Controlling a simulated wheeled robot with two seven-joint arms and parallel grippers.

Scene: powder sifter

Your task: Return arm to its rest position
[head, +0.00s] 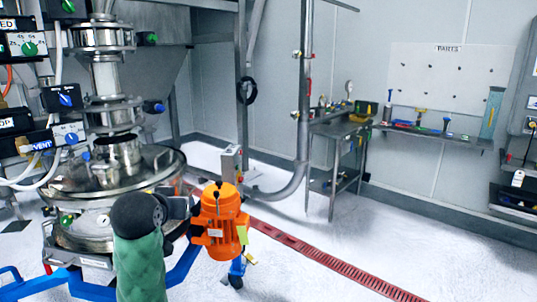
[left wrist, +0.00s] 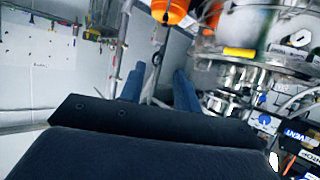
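My left arm with a green sleeve (head: 141,265) rises from the bottom of the head view, left of centre. Its dark gripper (head: 182,208) points right, in front of the steel sifter and beside the orange motor (head: 220,215). Whether it touches the motor cannot be told from this view. In the left wrist view, the two dark blue fingers of the gripper (left wrist: 158,88) stand apart with nothing seen between them. That view is turned over and partly blurred. My right gripper is in neither view.
The steel sifter (head: 110,175) stands at left on a blue frame (head: 185,268). Control boxes with a VENT label (head: 38,146) line the left edge. A steel bench (head: 340,128) and tool shelf (head: 435,132) are along the back wall. The floor (head: 330,240) at right is clear, crossed by a red drain grate (head: 330,264).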

